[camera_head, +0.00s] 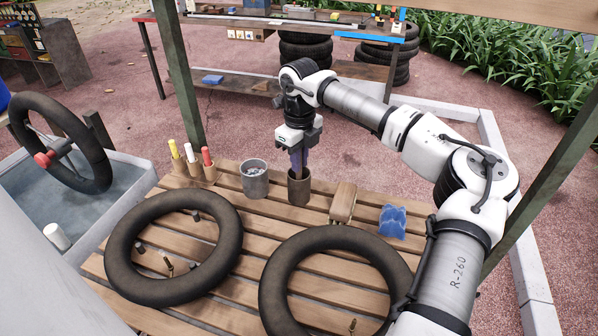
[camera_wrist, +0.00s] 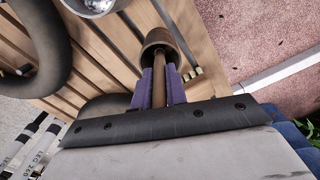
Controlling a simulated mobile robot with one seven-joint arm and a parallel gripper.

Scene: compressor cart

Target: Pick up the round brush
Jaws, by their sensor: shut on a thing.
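My gripper (camera_head: 298,160) points down over a brown cup (camera_head: 299,190) on the slatted wooden table. In the wrist view, its two purple fingers (camera_wrist: 161,88) are shut on a thin brown wooden handle, which I take to be the round brush (camera_wrist: 159,92). The handle runs down toward the brown cup, which also shows in the wrist view (camera_wrist: 158,38). The brush's far end is hidden in or behind the cup's mouth. I cannot tell whether it touches the bottom. In the head view the fingers hide most of the handle.
A grey metal can (camera_head: 255,184) stands just left of the cup. Markers in holders (camera_head: 191,160) are further left. A wooden block brush (camera_head: 343,202) and a blue cloth (camera_head: 392,221) lie to the right. Two black tires (camera_head: 172,286) (camera_head: 272,292) lie in front. A green post (camera_head: 181,80) rises behind.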

